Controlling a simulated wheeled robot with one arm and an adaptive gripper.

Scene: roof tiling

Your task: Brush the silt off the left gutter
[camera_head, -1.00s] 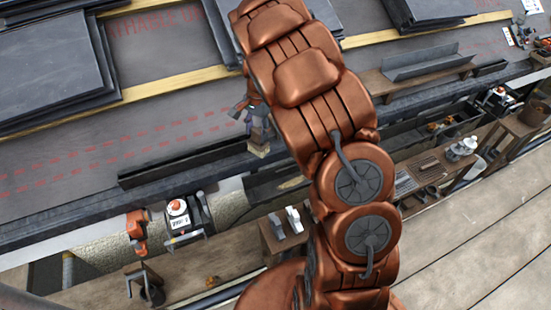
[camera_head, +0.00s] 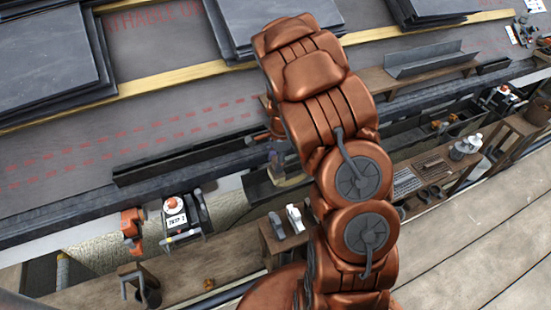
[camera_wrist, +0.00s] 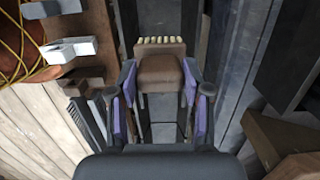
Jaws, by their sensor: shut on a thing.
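My gripper (camera_wrist: 160,95) is shut on a brush (camera_wrist: 160,68) with a brown block and a row of pale bristles. In the head view my gripper (camera_head: 275,158) is partly hidden by my arm. The brush lies at or just above the left gutter (camera_head: 256,188), a dark open trough below the roof edge. I cannot tell whether the bristles touch it. Silt is not clearly visible in the trough, and its right part is hidden behind my arm.
A long dark strip (camera_head: 185,160) lies along the roof edge. A plank bench (camera_head: 215,250) runs below, with a small machine (camera_head: 183,220) behind it. Another trough (camera_head: 440,125) holding orange-brown debris is at right. Slates (camera_head: 50,60) are stacked on the roof.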

